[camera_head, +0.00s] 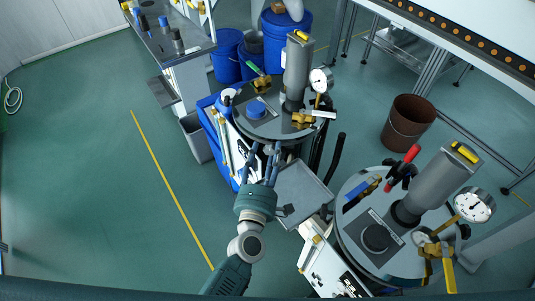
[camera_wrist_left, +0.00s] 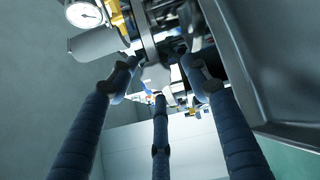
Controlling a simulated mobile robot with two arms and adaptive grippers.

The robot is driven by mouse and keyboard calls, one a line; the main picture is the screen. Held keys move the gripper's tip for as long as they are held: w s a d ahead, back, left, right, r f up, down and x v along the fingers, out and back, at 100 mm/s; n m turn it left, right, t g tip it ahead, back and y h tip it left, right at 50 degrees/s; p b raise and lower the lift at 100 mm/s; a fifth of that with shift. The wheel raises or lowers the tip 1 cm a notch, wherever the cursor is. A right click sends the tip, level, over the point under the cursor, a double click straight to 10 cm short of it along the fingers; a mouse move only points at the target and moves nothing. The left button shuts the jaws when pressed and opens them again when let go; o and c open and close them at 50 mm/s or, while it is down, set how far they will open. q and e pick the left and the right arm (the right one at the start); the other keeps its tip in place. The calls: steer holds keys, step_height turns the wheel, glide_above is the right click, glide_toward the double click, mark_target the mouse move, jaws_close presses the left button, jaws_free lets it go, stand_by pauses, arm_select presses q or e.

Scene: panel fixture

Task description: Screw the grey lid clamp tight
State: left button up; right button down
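My left gripper (camera_head: 268,152) reaches up to the near rim of the rear vessel's round grey lid (camera_head: 285,125). In the left wrist view its three dark blue fingers (camera_wrist_left: 160,80) are spread apart. A pale grey rounded part (camera_wrist_left: 155,76) shows between and beyond the fingertips. It may be the grey lid clamp; I cannot tell for sure, nor whether the fingers touch it. In the head view the fingers cover that part of the rim. My right gripper is not in view.
The rear lid carries a blue cap (camera_head: 257,108), a grey cylinder (camera_head: 298,68) and a gauge (camera_head: 321,80). A second vessel lid (camera_head: 352,216) stands front right, with a red-handled valve (camera_head: 403,168). A grey tray (camera_head: 303,187) lies right of the gripper. Floor is free at left.

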arm_select(q)
steer(key=s+a, duration=0.2)
steer(key=s, duration=1)
steer(key=shift+w, duration=0.15)
